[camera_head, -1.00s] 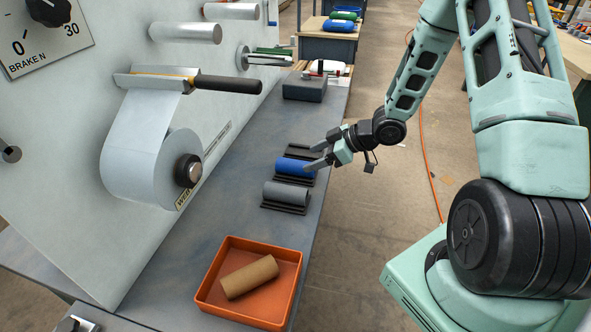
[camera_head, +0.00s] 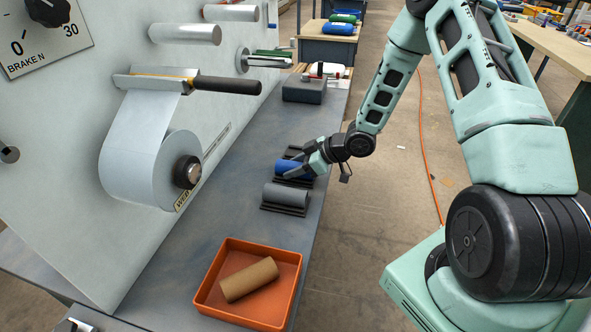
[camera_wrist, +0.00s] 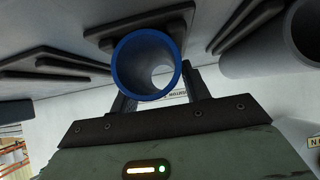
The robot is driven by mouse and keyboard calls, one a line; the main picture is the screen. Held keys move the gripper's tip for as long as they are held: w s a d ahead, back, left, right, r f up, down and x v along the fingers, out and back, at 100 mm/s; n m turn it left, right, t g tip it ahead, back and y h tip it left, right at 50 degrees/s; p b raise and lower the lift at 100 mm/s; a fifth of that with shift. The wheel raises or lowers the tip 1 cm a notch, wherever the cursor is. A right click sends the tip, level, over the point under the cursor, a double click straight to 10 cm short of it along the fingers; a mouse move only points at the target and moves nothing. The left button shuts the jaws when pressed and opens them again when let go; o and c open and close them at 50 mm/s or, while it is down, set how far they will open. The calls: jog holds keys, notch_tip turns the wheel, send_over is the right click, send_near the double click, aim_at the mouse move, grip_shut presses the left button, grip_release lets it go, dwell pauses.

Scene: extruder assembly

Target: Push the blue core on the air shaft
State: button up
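The blue core (camera_head: 288,168) lies on a dark cradle on the grey bench. In the wrist view, the open end of the blue core (camera_wrist: 122,62) faces the camera. My gripper (camera_head: 289,168) is at the core, with its fingers open on either side of it. Whether the fingers touch the core cannot be told. A thin metal shaft with a round flange (camera_head: 264,61) sticks out of the white panel, farther back; it looks like the air shaft and is empty.
A grey core (camera_head: 286,194) rests on a cradle just nearer. An orange tray (camera_head: 209,292) holds a brown cardboard tube (camera_head: 249,279). A white web roll (camera_head: 135,175) and several rollers project from the panel (camera_head: 60,130). A dark box (camera_head: 303,90) stands behind.

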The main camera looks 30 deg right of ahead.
aim_at(295, 164)
jog(key=c, duration=0.5)
jog(key=shift+o, duration=0.2)
notch_tip(295, 164, up, 10)
jog(key=shift+r+p, duration=0.1)
jog(key=shift+p, duration=0.7)
jog(key=shift+o, duration=0.3)
jog(key=shift+a, duration=0.1)
jog(key=shift+c, duration=0.3)
